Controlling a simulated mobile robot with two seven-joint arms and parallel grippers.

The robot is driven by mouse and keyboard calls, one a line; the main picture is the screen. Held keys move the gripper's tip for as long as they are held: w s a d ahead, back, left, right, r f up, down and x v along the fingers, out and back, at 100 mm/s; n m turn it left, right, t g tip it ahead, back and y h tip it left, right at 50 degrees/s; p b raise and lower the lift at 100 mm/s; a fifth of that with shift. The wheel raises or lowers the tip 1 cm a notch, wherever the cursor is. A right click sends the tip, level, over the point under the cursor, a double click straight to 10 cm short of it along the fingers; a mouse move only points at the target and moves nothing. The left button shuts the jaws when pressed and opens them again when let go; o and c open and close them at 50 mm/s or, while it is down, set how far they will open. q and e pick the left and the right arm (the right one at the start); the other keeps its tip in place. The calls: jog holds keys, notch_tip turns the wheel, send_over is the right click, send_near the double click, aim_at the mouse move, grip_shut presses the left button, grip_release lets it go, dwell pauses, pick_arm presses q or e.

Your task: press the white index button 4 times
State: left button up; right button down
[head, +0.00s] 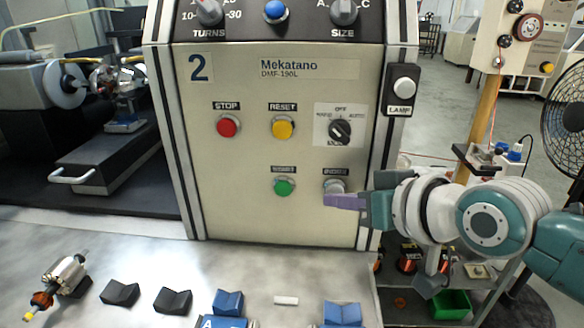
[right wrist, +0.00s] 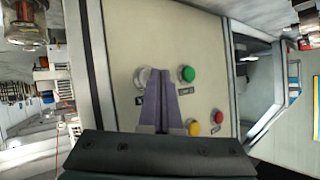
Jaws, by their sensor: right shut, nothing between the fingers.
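The white index button (head: 334,186) is at the lower right of the machine's cream panel (head: 240,215), under a small label. In the right wrist view the same pale button (right wrist: 142,77) shows just left of my fingertips. My right gripper (head: 328,200) is shut and empty, its purple fingers pointing left across the lower edge of the button in the head view. The fingers (right wrist: 160,73) also show in the right wrist view, pointing at the panel. I cannot tell whether the tips touch the button. My left gripper is not in view.
The green button (head: 284,187) is left of the index button. The red stop button (head: 228,127), yellow reset button (head: 283,127) and black selector knob (head: 340,131) are above. The table below holds an armature (head: 64,275), black blocks (head: 120,292) and blue blocks (head: 342,313).

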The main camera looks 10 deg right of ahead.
jog(key=shift+w+d+b, duration=0.15)
jog(key=shift+w+b, duration=0.15)
jog(key=shift+w, duration=0.05)
dwell(0.3)
jog(key=shift+s+a+p, duration=0.25)
jog(key=shift+s+p, duration=0.55)
jog(key=shift+p, duration=0.1)
dwell(0.4)
